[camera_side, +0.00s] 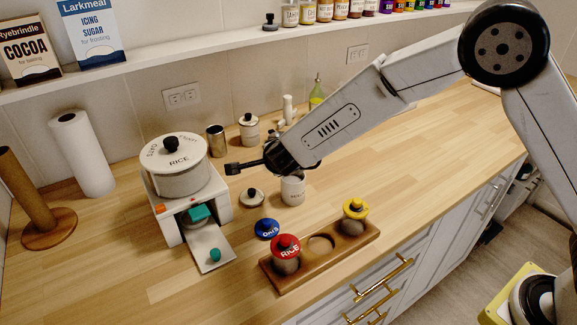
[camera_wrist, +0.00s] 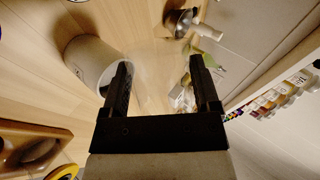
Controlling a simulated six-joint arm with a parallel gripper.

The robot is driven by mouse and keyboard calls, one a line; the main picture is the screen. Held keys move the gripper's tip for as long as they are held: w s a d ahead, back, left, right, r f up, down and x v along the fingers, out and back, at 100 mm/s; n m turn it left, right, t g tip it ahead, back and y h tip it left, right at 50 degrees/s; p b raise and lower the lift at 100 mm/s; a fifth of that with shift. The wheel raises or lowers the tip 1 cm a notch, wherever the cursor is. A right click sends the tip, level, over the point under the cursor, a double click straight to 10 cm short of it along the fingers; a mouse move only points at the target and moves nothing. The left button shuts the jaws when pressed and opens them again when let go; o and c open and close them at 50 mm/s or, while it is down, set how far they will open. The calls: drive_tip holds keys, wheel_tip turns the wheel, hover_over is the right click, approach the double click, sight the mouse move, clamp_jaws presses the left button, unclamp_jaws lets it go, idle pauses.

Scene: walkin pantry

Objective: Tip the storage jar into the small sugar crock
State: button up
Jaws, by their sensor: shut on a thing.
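The small sugar crock (camera_side: 292,190) is a cream pot standing open on the counter, just below my gripper (camera_side: 232,168). In the wrist view the crock (camera_wrist: 88,62) lies to the left of the fingers, its mouth partly behind the left finger. My gripper (camera_wrist: 160,68) is shut on a faint, clear thing between its fingers, seemingly the glass storage jar (camera_wrist: 155,92). The jar's outline, contents and tilt are hard to make out, and I cannot pick it out in the side view. A blue lid (camera_side: 267,228) lies on the counter.
A wooden rack (camera_side: 322,262) holds red-lidded and yellow-lidded jars around an empty middle well. A cream lid (camera_side: 252,197) lies beside the crock. A white dispenser (camera_side: 160,205) with a large rice pot (camera_side: 180,178) stands left. A metal cup (camera_side: 215,140) and lidded crock (camera_side: 249,130) stand behind.

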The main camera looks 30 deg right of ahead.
drive_tip(key=shift+h, duration=0.3)
wheel_tip(320, 180, up, 4)
drive_tip(key=shift+r, duration=0.2)
drive_tip(key=shift+w+n+g, duration=0.15)
drive_tip(key=shift+n+g, duration=0.15)
drive_tip(key=shift+a+f+n+h, duration=0.15)
drive_tip(key=shift+n+h, duration=0.15)
drive_tip(key=shift+h, duration=0.2)
drive_tip(key=shift+g+h, duration=0.3)
drive_tip(key=shift+g, duration=0.1)
drive_tip(key=shift+f, duration=2.5)
drive_tip(key=shift+n+h, duration=0.4)
drive_tip(key=shift+n, duration=0.1)
drive_tip(key=shift+s+d+f+n+g+h, duration=0.15)
drive_tip(key=shift+n+g+h, duration=0.25)
drive_tip(key=shift+h, duration=0.2)
drive_tip(key=shift+s+d+n+g+h, duration=0.1)
drive_tip(key=shift+n+g+h, duration=0.25)
drive_tip(key=shift+h, duration=0.25)
drive_tip(key=n+h, duration=0.1)
drive_tip(key=h, duration=0.1)
drive_tip(key=d+f+n+g+h, duration=0.1)
drive_tip(key=shift+s+n, duration=0.3)
drive_tip(key=shift+n, duration=0.05)
drive_tip(key=shift+r, duration=0.2)
